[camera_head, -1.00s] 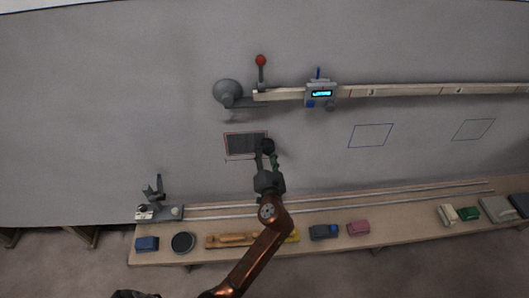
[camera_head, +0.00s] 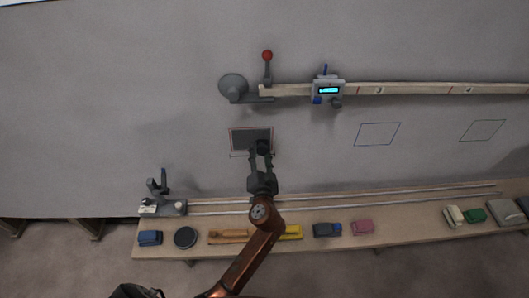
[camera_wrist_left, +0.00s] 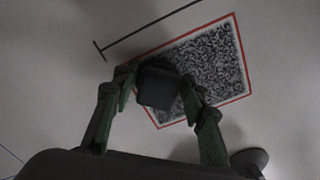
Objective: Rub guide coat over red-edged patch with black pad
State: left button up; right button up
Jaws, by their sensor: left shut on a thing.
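The red-edged patch (camera_head: 238,139) is on the grey hull wall, left of centre in the head view. It is largely covered in dark, speckled guide coat, which shows in the left wrist view (camera_wrist_left: 215,62). My left gripper (camera_head: 261,152) is shut on the black pad (camera_wrist_left: 157,88). The pad lies over the patch's right part in the head view; whether it touches the wall is hard to tell. The pad (camera_head: 263,146) and fingers hide part of the patch. In the wrist view the fingers (camera_wrist_left: 160,95) flank the pad. My right gripper is not in view.
A rail (camera_head: 420,89) with a blue-lit gauge (camera_head: 328,90) and a red-knobbed lever (camera_head: 267,57) run above the patch. A blue-edged patch (camera_head: 377,134) is to the right. Below, a shelf (camera_head: 290,248) holds blocks, a round black disc (camera_head: 185,237) and a grey stand (camera_head: 160,190).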

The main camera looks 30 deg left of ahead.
aim_at(231, 145)
pick_arm(q)
jog(key=shift+s+a+r+p, duration=0.1)
jog(key=shift+s+a+p, duration=0.3)
jog(key=shift+s+a, duration=0.9)
jog(key=shift+s+a+f+p, duration=0.1)
jog(key=shift+s+a+p, duration=0.45)
jog(key=shift+a, duration=1.3)
jog(key=shift+s+a+r+p, duration=0.1)
jog(key=shift+s+a+p, duration=0.15)
jog(key=shift+s+a, duration=1.1)
jog(key=o, duration=0.5)
jog(key=shift+w+a, duration=0.25)
jog(key=shift+w, duration=0.05)
jog(key=c, duration=0.5)
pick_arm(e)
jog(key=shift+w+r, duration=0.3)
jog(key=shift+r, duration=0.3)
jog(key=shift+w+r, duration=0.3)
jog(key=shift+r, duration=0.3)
pick_arm(q)
jog(key=shift+s+d, duration=0.1)
jog(key=shift+s+d, duration=0.25)
jog(key=shift+s, duration=0.15)
jog(key=shift+v, duration=2.45)
jog(key=shift+s, duration=0.1)
